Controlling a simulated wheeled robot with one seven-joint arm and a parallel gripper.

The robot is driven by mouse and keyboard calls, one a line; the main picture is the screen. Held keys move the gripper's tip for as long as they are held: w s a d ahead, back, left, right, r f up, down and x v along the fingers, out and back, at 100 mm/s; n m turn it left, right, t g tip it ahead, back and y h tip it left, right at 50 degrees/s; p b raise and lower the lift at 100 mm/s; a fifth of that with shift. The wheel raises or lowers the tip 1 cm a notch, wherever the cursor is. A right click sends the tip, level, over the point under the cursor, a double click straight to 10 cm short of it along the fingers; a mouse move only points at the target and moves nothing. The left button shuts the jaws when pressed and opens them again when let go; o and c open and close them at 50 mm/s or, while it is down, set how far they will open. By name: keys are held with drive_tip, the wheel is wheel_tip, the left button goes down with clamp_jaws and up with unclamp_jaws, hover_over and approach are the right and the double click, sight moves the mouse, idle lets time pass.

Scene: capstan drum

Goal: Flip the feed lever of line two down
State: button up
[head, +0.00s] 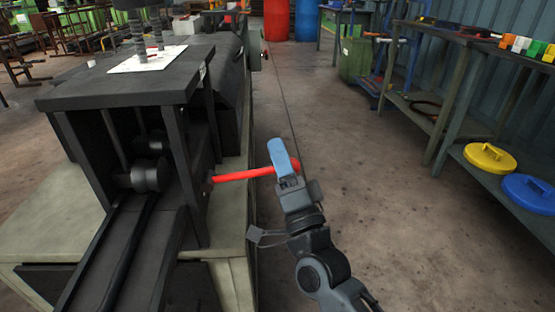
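The feed lever (238,175) is a red bar that sticks out to the right from the side of the dark machine (125,85). It lies nearly level, with a red end just at my gripper (279,158). My gripper has blue fingers and covers part of the lever's outer end. From this view I cannot tell whether the fingers are closed on the lever or only beside it. No label for line two is readable.
A pale machine base (235,215) stands below the lever. Concrete floor (350,170) lies open to the right. A shelf bench (470,125) along the right wall holds a yellow lid (489,157) and a blue lid (530,192). Red and blue drums stand at the back.

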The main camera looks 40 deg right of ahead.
drive_tip(key=shift+o, duration=0.9)
drive_tip(key=shift+a, duration=0.15)
drive_tip(key=v, duration=0.7)
drive_tip(key=shift+s+f, duration=0.25)
drive_tip(key=shift+a, duration=0.1)
